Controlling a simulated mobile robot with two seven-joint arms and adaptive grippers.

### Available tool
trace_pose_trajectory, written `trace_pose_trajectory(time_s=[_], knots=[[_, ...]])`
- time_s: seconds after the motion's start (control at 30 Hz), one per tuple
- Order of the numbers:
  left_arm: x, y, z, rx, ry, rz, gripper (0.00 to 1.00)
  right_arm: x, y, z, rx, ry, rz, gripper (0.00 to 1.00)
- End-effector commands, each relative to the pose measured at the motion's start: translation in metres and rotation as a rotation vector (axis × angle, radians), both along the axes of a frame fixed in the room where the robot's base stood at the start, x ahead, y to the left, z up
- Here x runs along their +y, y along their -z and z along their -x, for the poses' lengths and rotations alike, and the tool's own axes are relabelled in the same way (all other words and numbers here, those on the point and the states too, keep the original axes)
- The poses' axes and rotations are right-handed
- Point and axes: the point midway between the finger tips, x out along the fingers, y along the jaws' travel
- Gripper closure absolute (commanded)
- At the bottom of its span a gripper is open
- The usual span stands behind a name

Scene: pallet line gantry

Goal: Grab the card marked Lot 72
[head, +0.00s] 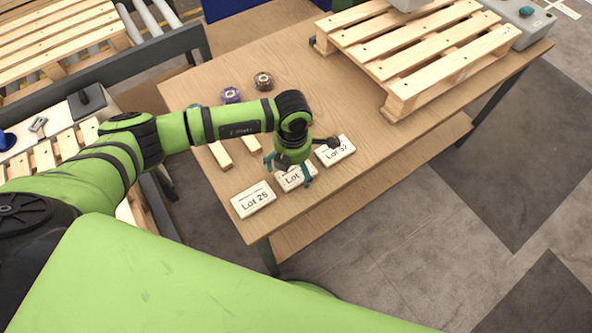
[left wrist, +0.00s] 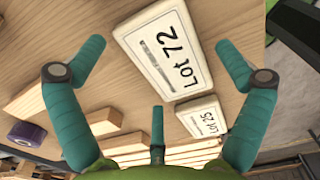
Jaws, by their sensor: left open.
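The Lot 72 card (left wrist: 165,48) is a thick white card with black print, lying flat on the wooden table. In the left wrist view it lies ahead between my spread teal fingers. In the head view, the middle card (head: 291,183) is partly hidden under the gripper, and only "Lot" can be read. My left gripper (head: 289,172) is open and empty, just over this card; I cannot tell whether a fingertip touches it. Its fingers also show in the left wrist view (left wrist: 159,62). My right gripper is not in view.
The Lot 25 card (head: 254,199) lies close beside, nearer the table's front corner. Another card (head: 336,151), seemingly Lot 57, lies on the other side. Wooden strips (head: 221,155) and two small round items, one a purple spool (head: 231,96), lie behind. A pallet (head: 420,50) occupies the table's far end.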

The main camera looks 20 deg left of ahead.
Motion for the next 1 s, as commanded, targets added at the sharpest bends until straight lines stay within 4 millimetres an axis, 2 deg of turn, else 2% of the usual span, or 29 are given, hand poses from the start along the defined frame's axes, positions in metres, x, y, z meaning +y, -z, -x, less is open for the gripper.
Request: trace_pose_trajectory(time_s=[0.03, 0.13, 0.17, 0.2, 0.27, 0.3, 0.5, 0.77, 0.87, 1.0], knots=[[0.0, 0.0, 0.0, -0.001, 0.001, 0.001, 0.0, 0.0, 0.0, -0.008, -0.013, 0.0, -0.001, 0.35], [0.0, 0.0, 0.0, 0.0, 0.001, 0.0, 0.0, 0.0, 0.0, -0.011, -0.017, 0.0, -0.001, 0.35], [0.0, 0.0, 0.0, 0.0, 0.0, 0.0, 0.08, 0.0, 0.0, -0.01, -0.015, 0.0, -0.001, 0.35], [0.0, 0.0, 0.0, 0.0, 0.0, 0.0, 0.24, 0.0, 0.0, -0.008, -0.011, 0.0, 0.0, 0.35], [0.0, 0.0, 0.0, 0.0, 0.0, 0.0, 0.48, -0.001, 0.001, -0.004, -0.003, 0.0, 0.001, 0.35], [0.0, 0.0, 0.0, 0.0, 0.0, 0.0, 0.5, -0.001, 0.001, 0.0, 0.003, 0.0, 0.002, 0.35], [0.0, 0.0, 0.0, 0.001, 0.0, 0.001, 0.51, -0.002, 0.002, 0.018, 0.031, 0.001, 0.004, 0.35], [0.0, -0.004, 0.0, -0.001, 0.0, 0.002, 0.51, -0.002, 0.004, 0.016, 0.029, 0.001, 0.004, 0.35], [0.0, -0.012, -0.001, -0.003, 0.001, 0.001, 0.51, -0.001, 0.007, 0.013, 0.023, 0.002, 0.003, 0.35], [0.0, -0.033, -0.002, -0.006, 0.002, 0.002, 0.51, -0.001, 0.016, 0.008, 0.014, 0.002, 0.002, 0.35]])
